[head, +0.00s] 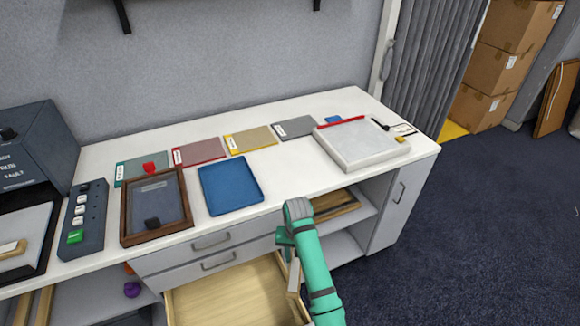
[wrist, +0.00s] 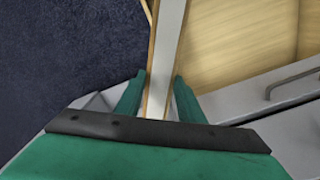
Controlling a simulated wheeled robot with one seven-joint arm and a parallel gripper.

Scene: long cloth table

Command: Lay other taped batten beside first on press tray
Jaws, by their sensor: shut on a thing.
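My gripper (head: 287,250) is low in front of the table, by the right side of the open drawer. It is shut on a taped batten (wrist: 168,50), a long pale strip with wood-coloured edges, which runs away between the fingers (wrist: 158,92) in the wrist view. Part of this batten (head: 294,279) shows beside my arm in the head view; the rest is hidden. The first batten (head: 11,248) lies on the press tray (head: 25,228) at the far left, cut off by the picture edge.
The open wooden drawer (head: 225,296) is close to my gripper and looks empty. A control box (head: 84,218), a framed panel (head: 155,204) and a blue tray (head: 230,186) stand between my gripper and the press tray. A pale block (head: 360,146) sits at right.

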